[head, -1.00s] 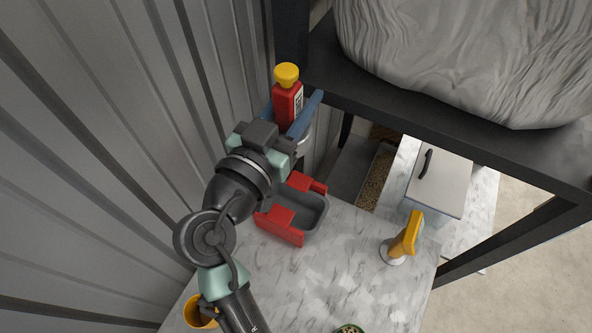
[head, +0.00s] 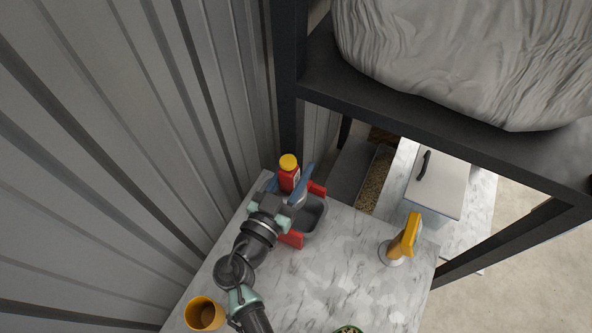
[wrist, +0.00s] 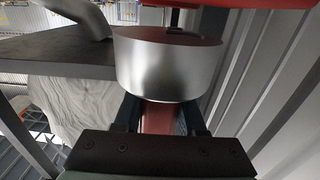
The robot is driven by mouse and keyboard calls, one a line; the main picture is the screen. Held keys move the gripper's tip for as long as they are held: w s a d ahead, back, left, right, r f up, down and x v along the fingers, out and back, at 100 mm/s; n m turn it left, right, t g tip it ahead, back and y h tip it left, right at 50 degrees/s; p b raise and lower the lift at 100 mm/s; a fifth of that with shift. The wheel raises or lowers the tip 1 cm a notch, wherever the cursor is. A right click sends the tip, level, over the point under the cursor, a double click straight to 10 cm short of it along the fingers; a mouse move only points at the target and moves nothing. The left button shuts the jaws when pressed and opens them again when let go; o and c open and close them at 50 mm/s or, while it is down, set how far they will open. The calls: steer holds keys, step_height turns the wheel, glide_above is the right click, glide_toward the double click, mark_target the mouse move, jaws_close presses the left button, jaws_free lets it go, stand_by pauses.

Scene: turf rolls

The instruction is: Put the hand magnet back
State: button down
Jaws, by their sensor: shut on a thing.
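The hand magnet (head: 288,178), a red body with a pale label and a yellow knob, is upright in my gripper (head: 288,190). My gripper's blue fingers are shut on it. In the wrist view its silver round part (wrist: 165,68) fills the middle, with red above it and between the dark fingers. In the head view the magnet is over the back left of a dark grey tray (head: 317,217) with red end pieces. My gripper hides part of the tray and the magnet's lower end, so I cannot tell whether they touch.
The tray stands on a marble-patterned top (head: 335,270). A yellow-handled tool on a pale disc (head: 401,241) stands to the right. An orange cup (head: 204,313) is at front left. A corrugated wall (head: 130,150) borders the left. A dark frame (head: 430,125) carries a big grey bundle above.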

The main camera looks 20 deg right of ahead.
steer(key=shift+f, duration=0.55)
steer(key=shift+f+b, duration=0.25)
steer(key=shift+b, duration=0.35)
steer(key=shift+c, duration=2.4)
jaws_free()
steer(key=shift+r+p, duration=0.25)
steer(key=shift+p, duration=0.75)
steer(key=shift+s+a+f+b, duration=0.6)
steer(key=shift+a+b, duration=0.2)
steer(key=shift+b, duration=0.1)
steer(key=r+b+v, duration=0.1)
steer(key=b+v, duration=0.2)
steer(key=v, duration=0.8)
steer(key=shift+s+r+b, duration=0.2)
steer(key=shift+r+b, duration=0.05)
steer(key=shift+b, duration=0.1)
steer(key=shift+d, duration=0.15)
